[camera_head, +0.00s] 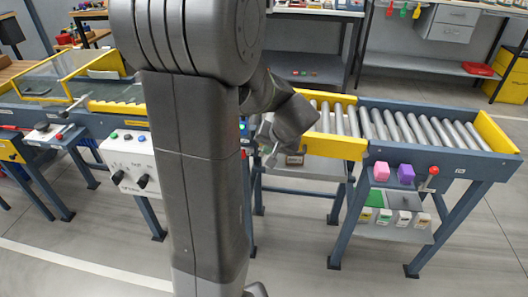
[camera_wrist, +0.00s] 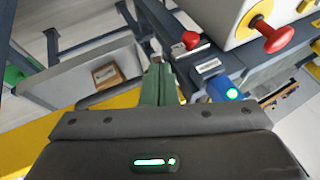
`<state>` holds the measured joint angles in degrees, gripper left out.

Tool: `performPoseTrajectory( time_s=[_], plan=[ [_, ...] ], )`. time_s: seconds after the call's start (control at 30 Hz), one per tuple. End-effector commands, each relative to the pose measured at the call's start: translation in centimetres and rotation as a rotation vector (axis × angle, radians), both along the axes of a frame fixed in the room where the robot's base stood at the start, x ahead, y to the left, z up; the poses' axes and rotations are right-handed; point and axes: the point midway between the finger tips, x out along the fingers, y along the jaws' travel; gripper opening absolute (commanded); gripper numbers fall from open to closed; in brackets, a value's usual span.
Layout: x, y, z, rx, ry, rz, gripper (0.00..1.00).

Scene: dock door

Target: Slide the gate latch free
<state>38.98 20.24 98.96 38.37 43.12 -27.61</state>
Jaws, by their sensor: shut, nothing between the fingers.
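My gripper (camera_wrist: 160,68) shows in the wrist view with its grey-green fingers together and nothing held. Their tips are beside the blue-grey rail (camera_wrist: 206,66). A small red knob (camera_wrist: 191,40) stands on this rail, just beyond and right of the fingertips; it may be the gate latch, but I cannot tell for sure. The fingers look apart from the knob. In the head view my gripper (camera_head: 272,152) is at the conveyor's front side, left of the yellow side guard (camera_head: 335,146). My arm hides the latch area there.
In the wrist view, a blue housing with a lit green button (camera_wrist: 231,94) is right of the fingers. A white box with a large red knob (camera_wrist: 277,38) stands beyond. A brown block (camera_wrist: 108,76) lies on a grey shelf. A roller conveyor (camera_head: 420,128) extends right.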

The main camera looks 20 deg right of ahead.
Motion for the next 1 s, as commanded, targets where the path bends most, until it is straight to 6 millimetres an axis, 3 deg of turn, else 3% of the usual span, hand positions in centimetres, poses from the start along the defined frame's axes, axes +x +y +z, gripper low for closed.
performPoseTrajectory(
  time_s=[0.2,0.4,0.77,1.0],
  plan=[
    [-1.8,-0.3,2.8,0.000,-0.001,-0.002,0.00],
    [-2.3,-0.4,3.4,0.000,0.001,-0.001,0.00],
    [-2.2,-0.4,3.2,0.001,0.002,0.000,0.00],
    [-0.6,0.0,0.6,0.001,0.003,0.002,0.00]
  ],
)
